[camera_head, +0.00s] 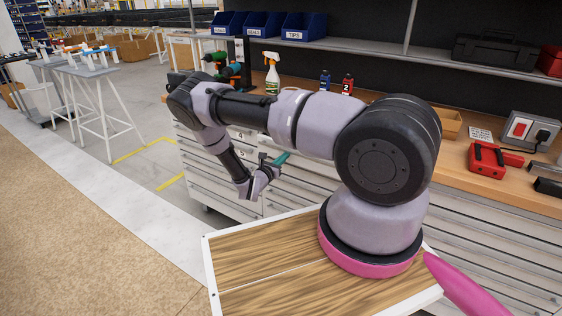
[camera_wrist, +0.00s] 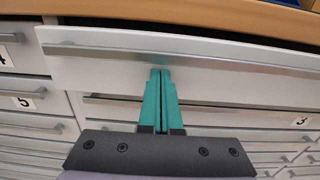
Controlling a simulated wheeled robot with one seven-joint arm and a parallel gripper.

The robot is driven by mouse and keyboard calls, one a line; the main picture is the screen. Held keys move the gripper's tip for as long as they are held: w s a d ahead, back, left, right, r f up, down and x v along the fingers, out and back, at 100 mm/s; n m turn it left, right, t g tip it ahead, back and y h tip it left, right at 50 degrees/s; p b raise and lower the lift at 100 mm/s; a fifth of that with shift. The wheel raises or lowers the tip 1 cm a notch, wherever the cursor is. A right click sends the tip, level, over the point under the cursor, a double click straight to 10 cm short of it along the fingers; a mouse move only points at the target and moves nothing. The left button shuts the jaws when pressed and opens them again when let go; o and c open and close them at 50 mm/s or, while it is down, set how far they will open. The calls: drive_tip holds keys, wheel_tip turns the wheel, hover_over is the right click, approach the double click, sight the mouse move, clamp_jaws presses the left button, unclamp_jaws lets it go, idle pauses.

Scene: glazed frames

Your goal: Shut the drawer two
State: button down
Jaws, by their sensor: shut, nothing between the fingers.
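In the wrist view a white drawer (camera_wrist: 100,70) with a long grey bar handle (camera_wrist: 225,61) stands out beyond the fronts around it. No number shows on it, but it sits above the drawer labelled 3 (camera_wrist: 300,121), so it may be drawer two. My gripper (camera_wrist: 160,72) has its teal fingers pressed together, empty. The tips are in front of the drawer's lower front, just under the handle; I cannot tell whether they touch. In the head view my gripper (camera_head: 285,157) is at the cabinet front, and my arm hides much of the drawers.
Drawers labelled 4 (camera_wrist: 3,58) and 5 (camera_wrist: 25,102) are in the column to the left. A wooden worktop (camera_head: 455,170) above holds a spray bottle (camera_head: 272,75), two small bottles and a red tool (camera_head: 487,160). The floor left of the cabinet is open.

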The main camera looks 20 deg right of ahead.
drive_tip(key=x, duration=0.4)
idle(0.3)
drive_tip(key=shift+a, duration=0.1)
